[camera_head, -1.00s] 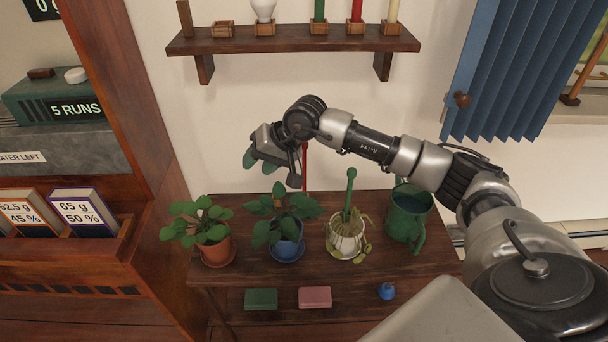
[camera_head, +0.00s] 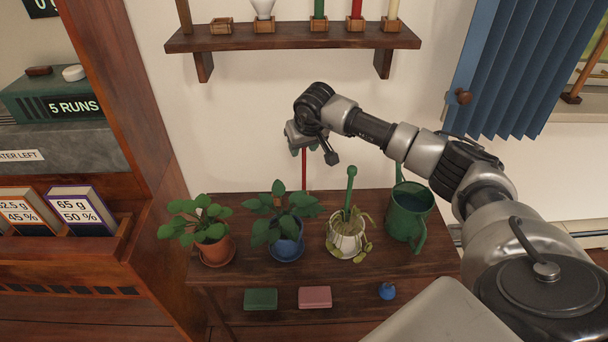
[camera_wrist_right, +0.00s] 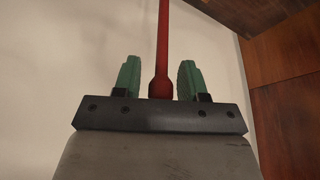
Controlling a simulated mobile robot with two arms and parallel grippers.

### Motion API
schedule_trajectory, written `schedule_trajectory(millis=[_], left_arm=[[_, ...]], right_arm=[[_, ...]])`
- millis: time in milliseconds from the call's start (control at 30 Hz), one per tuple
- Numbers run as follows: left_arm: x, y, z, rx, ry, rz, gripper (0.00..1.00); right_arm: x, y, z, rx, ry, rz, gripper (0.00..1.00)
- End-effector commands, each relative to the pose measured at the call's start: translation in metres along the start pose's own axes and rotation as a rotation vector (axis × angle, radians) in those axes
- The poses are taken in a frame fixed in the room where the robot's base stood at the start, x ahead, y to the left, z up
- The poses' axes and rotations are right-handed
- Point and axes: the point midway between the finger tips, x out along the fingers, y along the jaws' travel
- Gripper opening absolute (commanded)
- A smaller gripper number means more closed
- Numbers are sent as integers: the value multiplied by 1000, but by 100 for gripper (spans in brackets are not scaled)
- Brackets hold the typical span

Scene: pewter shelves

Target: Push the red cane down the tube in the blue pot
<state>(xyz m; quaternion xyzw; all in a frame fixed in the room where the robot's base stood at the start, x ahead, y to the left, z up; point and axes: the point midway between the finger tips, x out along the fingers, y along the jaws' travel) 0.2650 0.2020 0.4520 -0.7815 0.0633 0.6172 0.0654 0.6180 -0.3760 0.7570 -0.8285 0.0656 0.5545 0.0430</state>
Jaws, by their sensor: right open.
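The red cane (camera_head: 304,172) stands upright behind the leafy plant (camera_head: 285,207) in the blue pot (camera_head: 288,247). Leaves hide the cane's lower part, and I cannot make out the tube. My right gripper (camera_head: 303,150) is over the cane's top. In the right wrist view the right gripper (camera_wrist_right: 159,70) has its green fingers apart, one on each side of the red cane (camera_wrist_right: 163,40). The cane's thicker end sits between them near the palm, with gaps visible on both sides. My left gripper is not in view.
A terracotta pot (camera_head: 217,251) with a plant stands left of the blue pot. A white pot (camera_head: 346,242) with a wilting plant and a green stake (camera_head: 350,187), and a green watering can (camera_head: 407,218), stand to the right. A wall shelf (camera_head: 290,40) hangs above.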

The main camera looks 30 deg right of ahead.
Motion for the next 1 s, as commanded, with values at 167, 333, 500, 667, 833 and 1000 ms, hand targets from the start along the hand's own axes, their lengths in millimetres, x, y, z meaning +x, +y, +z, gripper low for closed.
schedule_trajectory(millis=[167, 333, 500, 667, 833, 1000], left_arm=[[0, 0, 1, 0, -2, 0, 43], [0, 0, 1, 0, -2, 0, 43], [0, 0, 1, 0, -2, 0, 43], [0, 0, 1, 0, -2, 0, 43], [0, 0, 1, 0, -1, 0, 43], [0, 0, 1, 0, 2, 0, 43]], right_arm=[[0, 0, 0, 0, 1, -1, 42], [0, 0, 0, 1, 1, -1, 19], [0, 0, 0, 1, 1, -1, 0], [0, 0, 0, 1, 1, -1, 0], [-1, 0, 0, 1, 1, -1, 0], [-9, 0, -4, 1, 2, -1, 0]])
